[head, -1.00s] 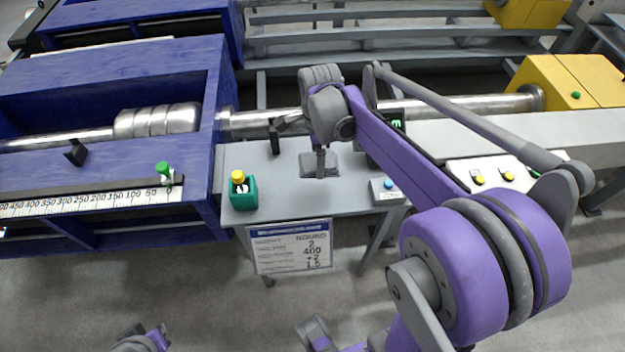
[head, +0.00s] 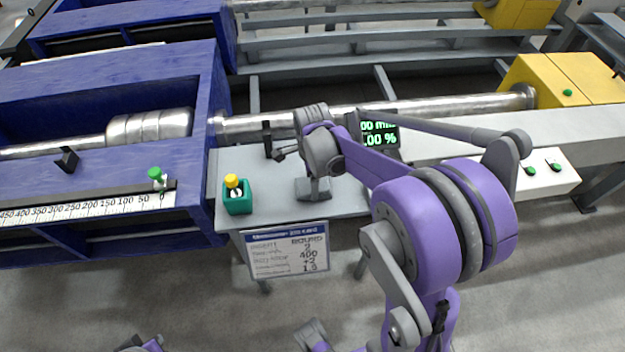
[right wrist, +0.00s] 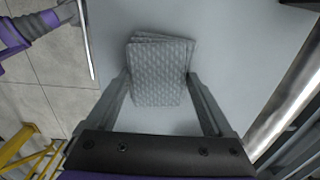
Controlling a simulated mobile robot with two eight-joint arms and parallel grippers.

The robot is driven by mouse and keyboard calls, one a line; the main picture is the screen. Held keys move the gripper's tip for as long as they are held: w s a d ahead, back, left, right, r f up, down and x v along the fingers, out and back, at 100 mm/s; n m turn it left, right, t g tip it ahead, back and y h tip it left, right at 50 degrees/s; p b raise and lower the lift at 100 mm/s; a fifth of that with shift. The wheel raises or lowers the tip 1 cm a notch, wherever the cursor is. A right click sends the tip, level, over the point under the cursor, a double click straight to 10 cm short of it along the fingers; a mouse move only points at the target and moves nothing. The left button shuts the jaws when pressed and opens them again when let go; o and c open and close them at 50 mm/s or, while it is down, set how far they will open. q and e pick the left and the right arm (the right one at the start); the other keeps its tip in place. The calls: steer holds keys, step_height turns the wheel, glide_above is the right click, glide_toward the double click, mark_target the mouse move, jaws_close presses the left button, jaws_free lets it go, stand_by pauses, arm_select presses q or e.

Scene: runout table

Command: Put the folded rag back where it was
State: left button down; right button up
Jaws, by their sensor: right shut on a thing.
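The folded rag (right wrist: 160,72) is a grey quilted stack of layers. In the right wrist view it sits between the two fingers of my right gripper (right wrist: 158,80), which is shut on it. In the head view the rag (head: 313,189) shows as a small grey patch at the front part of the grey side table (head: 262,215), below my right wrist. My right gripper (head: 321,172) points down at it there, small and partly hidden by my arm. I cannot tell whether the rag touches the table.
A green box with a yellow top (head: 237,197) stands left of the rag. A lit display (head: 379,134) stands behind my right arm. A metal bar (head: 430,107) runs along the back. A printed sign (head: 287,250) hangs at the table's front. Table between box and rag is clear.

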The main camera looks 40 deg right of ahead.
steer(key=o, duration=1.1)
steer(key=shift+f, duration=0.1)
steer(key=shift+c, duration=0.2)
steer(key=shift+r, duration=0.5)
step_height(320, 180, up, 11)
steer(key=p, duration=0.2)
steer(key=s+a+f+n+t, duration=0.2)
steer(key=s+a+n, duration=0.4)
steer(key=n, duration=0.6)
steer(key=s+a+f+n+t, duration=0.3)
steer(key=s+a+n, duration=0.4)
steer(key=n, duration=0.4)
steer(key=shift+s+f+n, duration=0.35)
steer(key=shift+f+n, duration=0.05)
steer(key=shift+r, duration=0.1)
